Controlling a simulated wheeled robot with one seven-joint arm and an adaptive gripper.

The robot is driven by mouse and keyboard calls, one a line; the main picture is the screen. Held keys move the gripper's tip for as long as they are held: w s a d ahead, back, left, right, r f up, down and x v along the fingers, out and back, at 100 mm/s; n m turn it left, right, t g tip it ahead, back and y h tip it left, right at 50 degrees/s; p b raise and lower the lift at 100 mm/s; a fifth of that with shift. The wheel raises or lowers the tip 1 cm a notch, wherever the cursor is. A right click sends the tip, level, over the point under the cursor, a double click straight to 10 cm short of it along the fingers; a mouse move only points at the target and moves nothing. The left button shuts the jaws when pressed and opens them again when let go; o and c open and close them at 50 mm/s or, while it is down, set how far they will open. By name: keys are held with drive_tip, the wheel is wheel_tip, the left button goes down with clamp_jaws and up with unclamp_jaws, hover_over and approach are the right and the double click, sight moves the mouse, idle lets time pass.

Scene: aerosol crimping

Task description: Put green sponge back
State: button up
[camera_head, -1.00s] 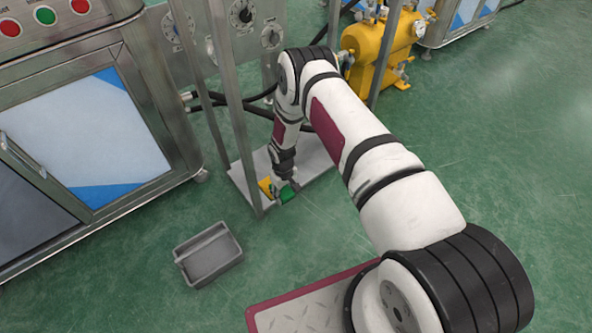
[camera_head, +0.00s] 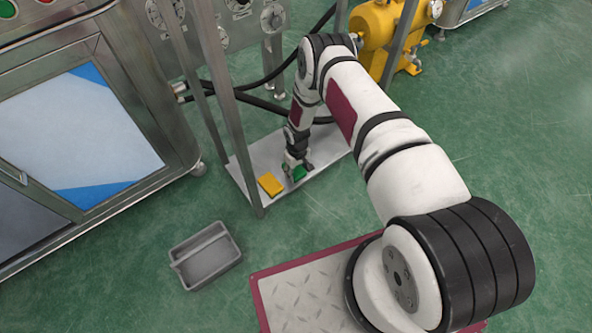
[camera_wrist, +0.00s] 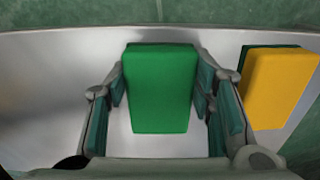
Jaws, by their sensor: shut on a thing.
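The green sponge (camera_wrist: 160,88) is between the two fingers of my gripper (camera_wrist: 161,95) in the wrist view. My gripper is shut on it. In the head view the green sponge (camera_head: 299,173) shows small under my gripper (camera_head: 298,168), at the low metal shelf (camera_head: 240,178) of the stand. Whether it touches the shelf is hard to tell. A yellow sponge (camera_head: 271,184) lies on the shelf to the left of my gripper; in the wrist view the yellow sponge (camera_wrist: 272,88) is to the right, with a green edge.
A grey bin (camera_head: 206,256) stands on the green floor, front left of the shelf. Metal posts (camera_head: 232,110) rise from the shelf beside my arm. A steel cabinet (camera_head: 75,130) stands at left and a yellow tank (camera_head: 380,35) behind. Black hoses run behind the shelf.

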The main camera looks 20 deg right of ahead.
sight(297, 171)
drive_tip(key=shift+f, duration=0.1)
drive_tip(key=o, duration=1.3)
wheel_tip(297, 171, up, 12)
drive_tip(key=p, duration=0.5)
drive_tip(key=shift+r, duration=0.2)
